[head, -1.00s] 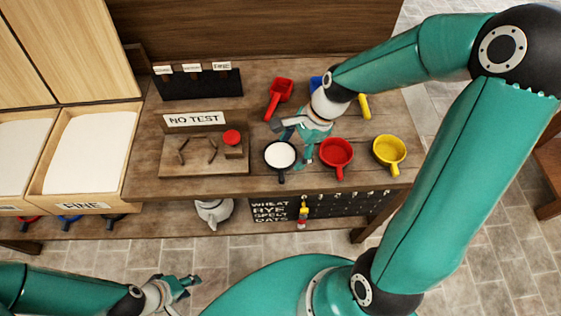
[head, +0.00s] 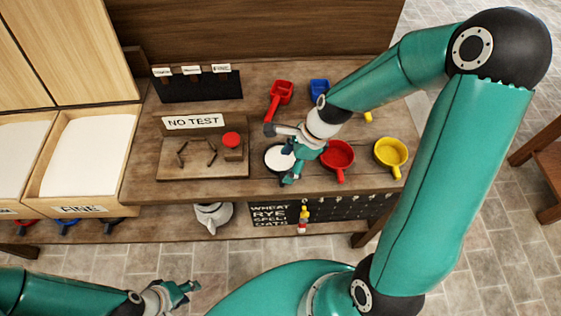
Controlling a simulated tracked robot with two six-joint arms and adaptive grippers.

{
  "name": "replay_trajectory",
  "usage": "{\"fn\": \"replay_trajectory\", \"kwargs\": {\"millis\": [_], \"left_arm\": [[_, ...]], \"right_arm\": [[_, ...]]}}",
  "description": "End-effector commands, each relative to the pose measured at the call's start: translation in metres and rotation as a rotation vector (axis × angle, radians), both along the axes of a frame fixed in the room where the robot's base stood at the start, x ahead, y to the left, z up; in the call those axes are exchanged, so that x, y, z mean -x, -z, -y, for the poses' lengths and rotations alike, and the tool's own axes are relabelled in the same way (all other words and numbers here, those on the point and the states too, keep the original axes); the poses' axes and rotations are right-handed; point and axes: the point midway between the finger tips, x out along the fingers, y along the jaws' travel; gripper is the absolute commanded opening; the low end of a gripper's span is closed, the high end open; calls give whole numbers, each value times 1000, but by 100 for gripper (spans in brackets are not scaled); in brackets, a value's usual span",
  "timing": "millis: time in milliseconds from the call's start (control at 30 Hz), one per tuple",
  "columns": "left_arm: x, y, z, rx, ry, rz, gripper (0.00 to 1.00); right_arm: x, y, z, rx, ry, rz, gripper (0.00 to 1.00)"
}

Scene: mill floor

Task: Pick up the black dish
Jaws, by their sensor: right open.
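The black dish (head: 271,165), a small round pan with white contents, stands on the wooden bench, partly covered by my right gripper. My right gripper (head: 281,155) is open over the dish, one finger beyond its far side and the other at its near side. I cannot tell whether the fingers touch it. My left gripper (head: 187,295) is low at the front, away from the bench, with its fingers apart and empty.
A red dish (head: 338,154) is close to the right of my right gripper, and a yellow dish (head: 391,152) stands beyond it. Behind are a red scoop (head: 281,93) and a blue scoop (head: 319,88). A wooden board with a red knob (head: 231,139) lies to the left.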

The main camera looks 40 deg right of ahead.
Motion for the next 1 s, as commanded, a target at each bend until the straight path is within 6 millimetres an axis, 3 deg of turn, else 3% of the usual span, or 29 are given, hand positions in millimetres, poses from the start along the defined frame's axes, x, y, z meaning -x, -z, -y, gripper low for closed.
{"fn": "replay_trajectory", "kwargs": {"millis": [167,400,733,1000], "left_arm": [[0,0,0,0,0,0,40],[0,5,0,0,0,0,40],[0,6,0,0,0,0,40],[0,6,0,0,0,0,40]], "right_arm": [[1,13,-4,-3,0,-5,74],[0,46,-12,-2,-3,-4,74],[-3,52,-15,1,-1,-1,74],[-3,52,-15,1,-2,-1,31]]}}
